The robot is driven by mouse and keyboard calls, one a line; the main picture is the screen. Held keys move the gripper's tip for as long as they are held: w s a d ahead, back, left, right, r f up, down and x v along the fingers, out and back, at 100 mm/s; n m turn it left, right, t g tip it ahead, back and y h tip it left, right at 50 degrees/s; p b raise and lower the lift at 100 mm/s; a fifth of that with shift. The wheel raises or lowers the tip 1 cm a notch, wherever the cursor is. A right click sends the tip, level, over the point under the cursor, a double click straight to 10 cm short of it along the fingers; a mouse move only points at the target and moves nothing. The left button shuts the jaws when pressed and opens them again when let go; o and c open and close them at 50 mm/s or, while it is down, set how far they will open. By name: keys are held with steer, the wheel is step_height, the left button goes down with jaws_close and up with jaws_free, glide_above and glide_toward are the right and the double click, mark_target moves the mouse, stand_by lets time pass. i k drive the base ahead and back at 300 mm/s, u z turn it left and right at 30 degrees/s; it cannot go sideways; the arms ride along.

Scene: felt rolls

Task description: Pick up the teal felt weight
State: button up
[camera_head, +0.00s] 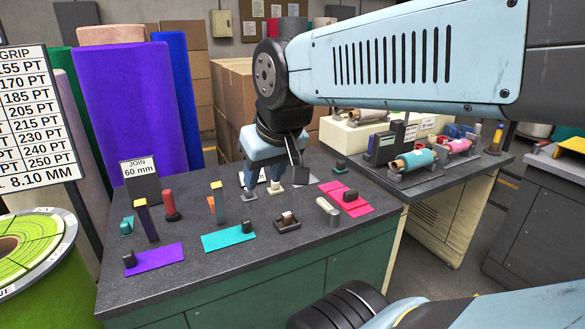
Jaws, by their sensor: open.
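A small teal block (127,225) that looks like a felt weight stands at the left end of the dark worktop (185,285). A darker green-teal weight (340,167) sits near the back right edge; I cannot tell for sure which one the task names. My gripper (262,191) points down over the back middle of the worktop, open. It is to the right of the teal block and left of the darker weight. A small cream block (275,188) shows at its right finger; contact is unclear. My gripper partly hides a sign behind it.
Purple (160,258), teal (222,239) and pink (335,187) felt strips lie on the worktop with dark weights on them. Upright posts (147,222), a red cylinder (169,204), a metal cylinder (327,211) and a small dark tray (288,226) stand around.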

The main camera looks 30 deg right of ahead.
mark_target(340, 168)
steer(key=z, duration=0.15)
steer(key=i, duration=0.15)
steer(key=u, duration=1.85)
steer(key=k, duration=1.4)
steer(key=z, duration=1.75)
steer(key=i, duration=1)
steer(key=z, duration=0.25)
